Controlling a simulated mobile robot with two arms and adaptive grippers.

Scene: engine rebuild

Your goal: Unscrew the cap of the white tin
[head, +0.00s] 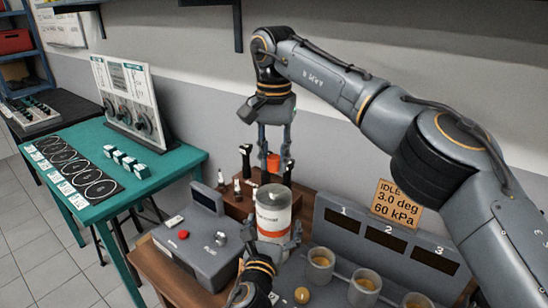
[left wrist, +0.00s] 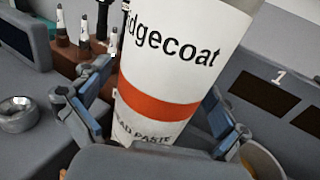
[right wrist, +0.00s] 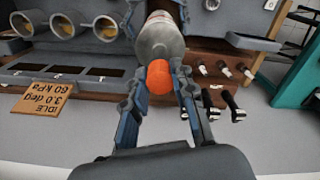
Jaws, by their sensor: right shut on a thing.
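The white tin (head: 273,220) has an orange band and a grey top, and stands upright. In the left wrist view its printed side (left wrist: 170,70) fills the middle. My left gripper (head: 272,248) has its fingers on either side of the tin's lower part, shut on it. My right gripper (head: 274,158) points down above the tin and is shut on the orange cap (right wrist: 160,78). In the head view the cap (head: 273,163) appears above the tin's top with a small gap. In the right wrist view the cap overlaps the grey top (right wrist: 160,38), so contact there is hidden.
A grey device with a red button (head: 184,234) stands left of the tin. Several cups (head: 320,262) stand at the right, before a numbered panel (head: 387,238). A brown rack with black-handled tools (head: 246,160) is behind. A teal table (head: 170,165) stands further left.

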